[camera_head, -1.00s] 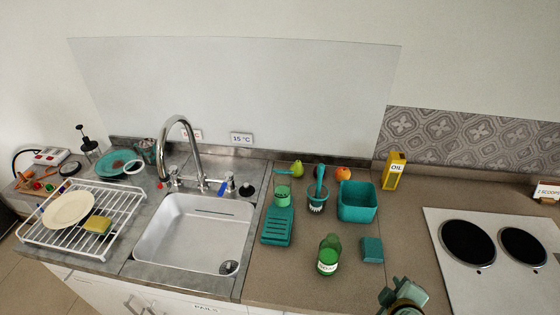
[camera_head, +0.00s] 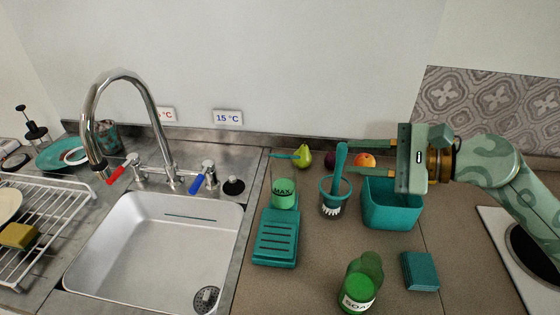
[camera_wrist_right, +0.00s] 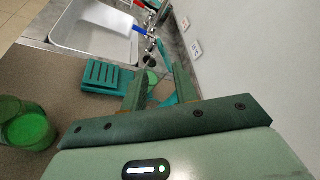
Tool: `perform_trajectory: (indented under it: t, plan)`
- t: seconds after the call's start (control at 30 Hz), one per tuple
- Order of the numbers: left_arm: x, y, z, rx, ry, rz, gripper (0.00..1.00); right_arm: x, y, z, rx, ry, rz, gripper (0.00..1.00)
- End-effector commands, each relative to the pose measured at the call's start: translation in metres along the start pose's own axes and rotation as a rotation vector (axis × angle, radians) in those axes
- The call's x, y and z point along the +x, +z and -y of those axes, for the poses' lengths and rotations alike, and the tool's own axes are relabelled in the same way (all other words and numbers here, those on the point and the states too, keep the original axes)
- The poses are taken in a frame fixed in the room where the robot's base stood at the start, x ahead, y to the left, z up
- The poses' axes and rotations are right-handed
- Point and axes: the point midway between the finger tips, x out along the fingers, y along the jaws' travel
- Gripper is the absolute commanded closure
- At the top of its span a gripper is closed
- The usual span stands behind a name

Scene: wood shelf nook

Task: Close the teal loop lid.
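A clear jar marked MAX with green contents (camera_head: 284,194) stands behind the slotted teal tray. A thin teal piece (camera_head: 285,156) shows above its back edge, apparently a raised lid seen nearly edge-on; I cannot make out a loop. My right gripper (camera_head: 356,157) comes in from the right, its fingers apart and pointing left, above the teal bin and right of the jar. Its fingers (camera_wrist_right: 160,70) also show spread in the right wrist view, with the jar partly visible beyond them. Nothing is visibly held. My left gripper is not in view.
A brush in a teal cup (camera_head: 335,190) stands between jar and teal bin (camera_head: 391,216). A pear (camera_head: 305,156) and an orange (camera_head: 365,160) lie behind. A green soap bottle (camera_head: 361,285) and teal block (camera_head: 420,271) are in front. The sink (camera_head: 155,245) is left.

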Motion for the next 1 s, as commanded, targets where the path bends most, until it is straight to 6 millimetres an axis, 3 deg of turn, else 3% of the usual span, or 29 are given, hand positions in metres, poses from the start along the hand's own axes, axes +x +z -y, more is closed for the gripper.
perform_trajectory:
  t: [0.17, 0.5, 0.7, 1.0]
  plan:
    - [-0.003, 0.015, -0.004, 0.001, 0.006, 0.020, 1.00, 0.017, -0.001, 0.000, -0.030, 0.018, -0.015, 0.71]
    - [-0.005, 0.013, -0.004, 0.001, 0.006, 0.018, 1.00, 0.103, -0.002, -0.002, -0.025, 0.016, -0.012, 0.71]
    - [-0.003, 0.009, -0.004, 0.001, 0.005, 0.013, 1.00, 0.142, -0.004, -0.003, -0.024, 0.016, -0.014, 0.71]
    - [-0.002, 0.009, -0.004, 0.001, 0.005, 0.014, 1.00, 0.161, -0.005, -0.003, -0.024, 0.016, -0.016, 0.71]
